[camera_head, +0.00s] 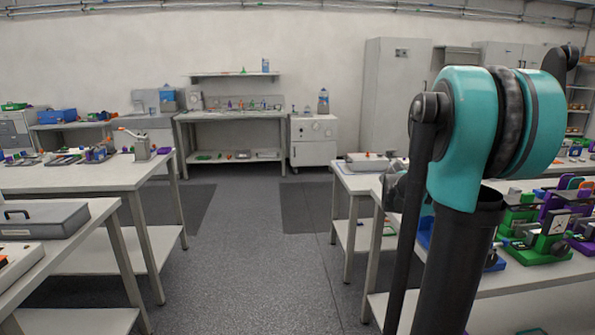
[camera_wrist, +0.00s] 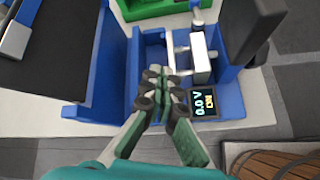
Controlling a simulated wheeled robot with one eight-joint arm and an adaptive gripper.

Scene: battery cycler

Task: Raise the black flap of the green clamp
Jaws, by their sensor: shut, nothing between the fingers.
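In the wrist view my gripper (camera_wrist: 155,78) is shut and empty. Its fingertips are over or beside a blue device (camera_wrist: 208,120) with a "0.0 V" display and a metal block. I cannot tell whether they touch it. A green part (camera_wrist: 150,9), possibly of the green clamp, shows at the top edge, beyond the blue device; most of it is out of view. No black flap on it shows. In the head view green clamp-like devices (camera_head: 540,250) stand on the right table; my arm hides some of that area, and my gripper is not clearly visible there.
A large dark panel (camera_wrist: 68,48) on a blue body stands left of my fingers; another dark panel (camera_wrist: 255,35) rises at the right. A wooden barrel-like thing (camera_wrist: 272,166) is at the lower right. In the head view, the floor (camera_head: 255,255) between the tables is clear.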

